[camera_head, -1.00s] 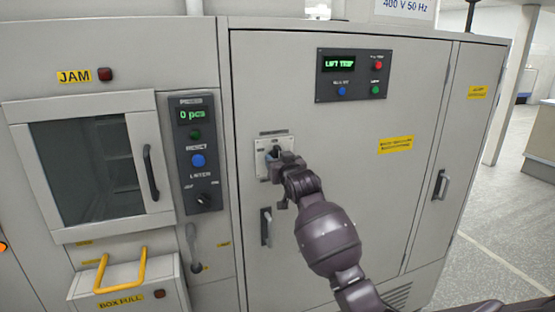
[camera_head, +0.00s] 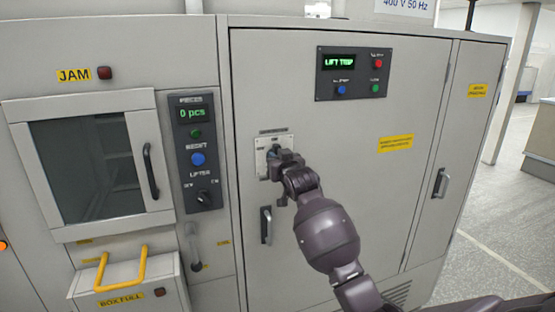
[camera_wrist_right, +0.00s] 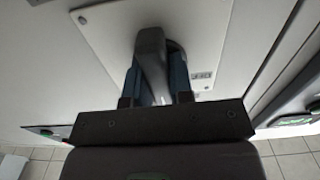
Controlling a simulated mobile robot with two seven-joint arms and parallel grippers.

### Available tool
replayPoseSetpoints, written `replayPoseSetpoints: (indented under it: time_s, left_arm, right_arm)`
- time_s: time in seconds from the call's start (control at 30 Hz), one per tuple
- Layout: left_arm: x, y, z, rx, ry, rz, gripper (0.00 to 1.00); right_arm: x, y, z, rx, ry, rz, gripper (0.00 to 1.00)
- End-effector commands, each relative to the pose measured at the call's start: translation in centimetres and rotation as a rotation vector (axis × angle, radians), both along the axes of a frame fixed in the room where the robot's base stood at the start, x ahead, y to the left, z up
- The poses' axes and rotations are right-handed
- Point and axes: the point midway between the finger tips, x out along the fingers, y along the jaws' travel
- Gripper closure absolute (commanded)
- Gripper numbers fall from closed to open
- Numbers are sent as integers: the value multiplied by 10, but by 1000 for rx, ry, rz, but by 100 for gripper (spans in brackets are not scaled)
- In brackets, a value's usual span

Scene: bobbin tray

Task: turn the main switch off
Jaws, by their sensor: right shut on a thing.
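The main switch has a pale plate (camera_head: 262,158) on the large grey cabinet door, left of its middle. Its dark handle (camera_wrist_right: 151,62) shows in the right wrist view, standing out from the plate between my two fingers. My right gripper (camera_head: 275,156) is at the switch in the head view and hides most of the handle. In the right wrist view my right gripper (camera_wrist_right: 154,82) is shut on the handle, with a blue-grey finger on each side. My left gripper is not in view.
A display panel (camera_head: 353,75) reading LIFT TRIP is above right of the switch. A door handle (camera_head: 266,226) sits just below the switch. To the left are a lifter panel (camera_head: 197,150) and a windowed door (camera_head: 88,160). Open floor (camera_head: 500,245) lies at the right.

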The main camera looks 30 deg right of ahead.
Motion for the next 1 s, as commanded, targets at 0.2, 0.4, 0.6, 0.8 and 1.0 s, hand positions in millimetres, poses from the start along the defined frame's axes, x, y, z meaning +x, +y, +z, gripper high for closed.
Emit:
replayPoseSetpoints:
  time_s: [0.2,0.4,0.6,0.8,1.0]
  left_arm:
    - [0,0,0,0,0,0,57]
    - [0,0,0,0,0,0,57]
    - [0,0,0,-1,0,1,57]
    - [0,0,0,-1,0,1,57]
    - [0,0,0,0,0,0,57]
  right_arm:
    - [0,-1,0,-97,23,0,100]
    - [0,0,-1,-255,62,0,100]
    - [0,0,0,-440,106,0,100]
    - [0,0,0,-626,150,0,100]
    - [0,0,0,-810,195,0,100]
